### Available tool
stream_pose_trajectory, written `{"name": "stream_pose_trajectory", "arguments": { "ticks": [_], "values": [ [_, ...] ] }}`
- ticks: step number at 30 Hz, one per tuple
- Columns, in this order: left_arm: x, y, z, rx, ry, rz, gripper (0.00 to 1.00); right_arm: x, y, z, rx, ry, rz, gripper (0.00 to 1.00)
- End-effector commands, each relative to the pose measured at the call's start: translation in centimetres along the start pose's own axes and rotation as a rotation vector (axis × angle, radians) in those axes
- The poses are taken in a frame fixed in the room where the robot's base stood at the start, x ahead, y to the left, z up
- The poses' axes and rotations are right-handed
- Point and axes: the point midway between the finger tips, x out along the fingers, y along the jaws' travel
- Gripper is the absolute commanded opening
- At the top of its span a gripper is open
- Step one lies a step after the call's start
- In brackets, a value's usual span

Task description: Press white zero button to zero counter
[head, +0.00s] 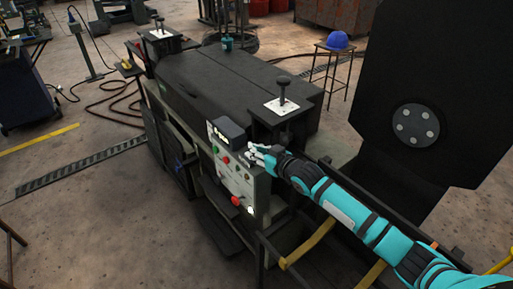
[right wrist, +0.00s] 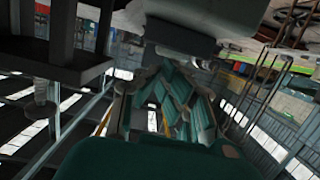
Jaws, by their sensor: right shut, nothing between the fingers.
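The grey control panel (head: 232,180) stands on the front of the dark machine, with a small black counter display (head: 222,137) at its top. Green, red and pale buttons sit on the panel. A bright white round spot (head: 250,210) shows near its lower right corner. I cannot tell which one is the zero button. My right gripper (head: 254,152) is shut and empty at the panel's upper right edge, just beside the counter. Whether it touches the panel is unclear. In the right wrist view its fingers (right wrist: 180,105) point away. My left gripper is not in view.
A knobbed post with a white plate (head: 282,105) rises just behind my right gripper. A large black plate with a bolted hub (head: 416,126) stands to the right. Yellow bars (head: 307,244) lie below my right arm. Open floor (head: 90,210) lies to the left.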

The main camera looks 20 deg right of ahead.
Motion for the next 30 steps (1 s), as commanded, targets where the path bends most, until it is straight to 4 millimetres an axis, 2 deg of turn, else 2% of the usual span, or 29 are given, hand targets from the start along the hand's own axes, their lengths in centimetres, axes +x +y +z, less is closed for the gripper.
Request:
{"name": "stream_pose_trajectory", "arguments": {
  "ticks": [1, 8, 11, 16, 17, 18, 24, 30],
  "values": [
    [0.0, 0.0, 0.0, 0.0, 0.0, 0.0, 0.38, 0.0, -0.1, 0.8, 0.001, -0.019, 0.0, 0.0],
    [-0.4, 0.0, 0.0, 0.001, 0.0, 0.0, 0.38, -0.1, -0.1, 0.8, 0.002, -0.025, 0.001, 0.0],
    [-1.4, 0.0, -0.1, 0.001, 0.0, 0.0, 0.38, -0.3, -0.1, -0.5, 0.002, -0.023, 0.001, 0.0],
    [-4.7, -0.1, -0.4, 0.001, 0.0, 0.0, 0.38, -0.7, -0.1, -4.6, 0.0, -0.009, 0.003, 0.0],
    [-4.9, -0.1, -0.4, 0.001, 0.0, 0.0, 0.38, -0.9, -0.1, -4.8, -0.001, -0.008, 0.003, 0.0],
    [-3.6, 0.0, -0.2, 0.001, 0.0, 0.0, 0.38, -2.1, 0.0, -3.4, -0.001, -0.013, 0.003, 0.0],
    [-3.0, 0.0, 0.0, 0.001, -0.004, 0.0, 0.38, -6.7, -0.1, -3.7, -0.002, -0.007, 0.003, 0.0],
    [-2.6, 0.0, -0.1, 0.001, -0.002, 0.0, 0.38, -9.6, 0.0, -3.9, -0.002, -0.004, 0.003, 0.0]
  ]
}}
